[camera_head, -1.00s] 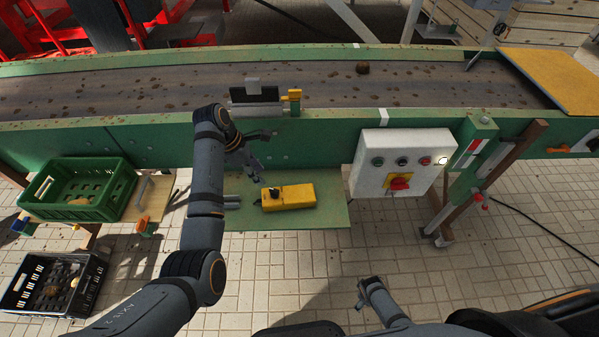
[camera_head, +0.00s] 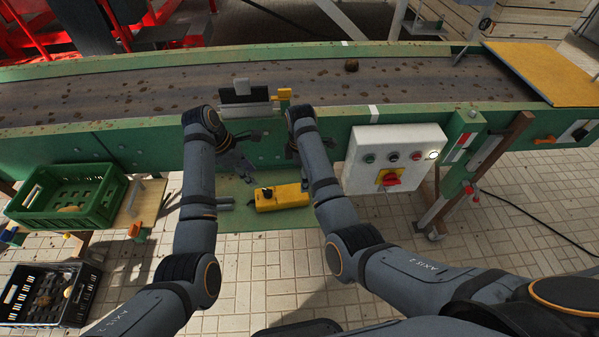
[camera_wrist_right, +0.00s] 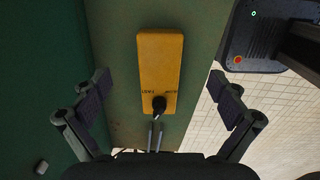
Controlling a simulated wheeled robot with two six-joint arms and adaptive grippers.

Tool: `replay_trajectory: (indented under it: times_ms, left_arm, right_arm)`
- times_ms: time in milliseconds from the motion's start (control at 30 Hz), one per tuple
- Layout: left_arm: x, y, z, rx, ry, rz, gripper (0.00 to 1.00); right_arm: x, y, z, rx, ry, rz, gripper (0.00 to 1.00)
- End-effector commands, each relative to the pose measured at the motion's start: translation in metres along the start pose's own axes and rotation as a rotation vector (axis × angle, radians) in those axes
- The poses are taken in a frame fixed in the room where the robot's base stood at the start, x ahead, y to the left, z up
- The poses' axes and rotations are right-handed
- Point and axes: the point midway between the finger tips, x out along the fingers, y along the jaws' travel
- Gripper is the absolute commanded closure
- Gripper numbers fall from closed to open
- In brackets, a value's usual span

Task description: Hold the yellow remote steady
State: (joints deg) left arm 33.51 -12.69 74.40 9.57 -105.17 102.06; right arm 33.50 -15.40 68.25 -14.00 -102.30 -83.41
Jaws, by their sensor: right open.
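The yellow remote (camera_head: 285,196) lies flat on a green shelf (camera_head: 235,188) below the conveyor, with a black knob near its left end. In the right wrist view the remote (camera_wrist_right: 160,65) is centred, its knob end toward me. My right gripper (camera_wrist_right: 163,88) is open, one finger to each side of the remote and apart from it. In the head view the right gripper (camera_head: 294,150) is mostly hidden behind its wrist, above and beyond the remote's right end. My left gripper (camera_head: 247,152) is open and empty, up and left of the remote.
A conveyor belt (camera_head: 180,88) with a green side wall runs behind the shelf. A white control box (camera_head: 394,150) with a red switch is at right. A green crate (camera_head: 105,200) and a black crate (camera_head: 22,318) stand at left. Two grey rods (camera_head: 226,204) lie beside the remote.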

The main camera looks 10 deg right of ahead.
Motion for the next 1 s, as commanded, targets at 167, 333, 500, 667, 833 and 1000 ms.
replay_trajectory:
  times_ms: [167, 333, 500, 667, 833, 1000]
  left_arm:
    - [0.0, 0.0, 0.0, 0.0, 0.0, 0.0, 0.62]
    - [0.0, 0.0, 0.0, 0.0, 0.0, 0.0, 0.62]
    - [0.0, 0.0, 0.0, 0.0, 0.0, 0.0, 0.62]
    - [0.0, 0.0, 0.0, 0.0, 0.0, 0.0, 0.62]
    - [0.0, 0.0, 0.0, 0.0, 0.0, 0.0, 0.62]
    - [0.0, 0.0, 0.0, 0.0, 0.0, 0.0, 0.62]
  right_arm:
    - [-0.006, 0.0, -0.007, -0.013, 0.017, -0.004, 0.03]
    - [0.009, -0.001, -0.006, -0.013, 0.015, -0.007, 0.03]
    - [0.043, -0.001, -0.006, -0.011, 0.014, -0.008, 0.03]
    - [0.074, -0.001, -0.007, -0.011, 0.014, -0.008, 0.03]
    - [0.093, 0.0, -0.007, -0.011, 0.014, -0.004, 0.03]
    - [0.1, 0.0, -0.007, -0.01, 0.015, -0.003, 0.03]
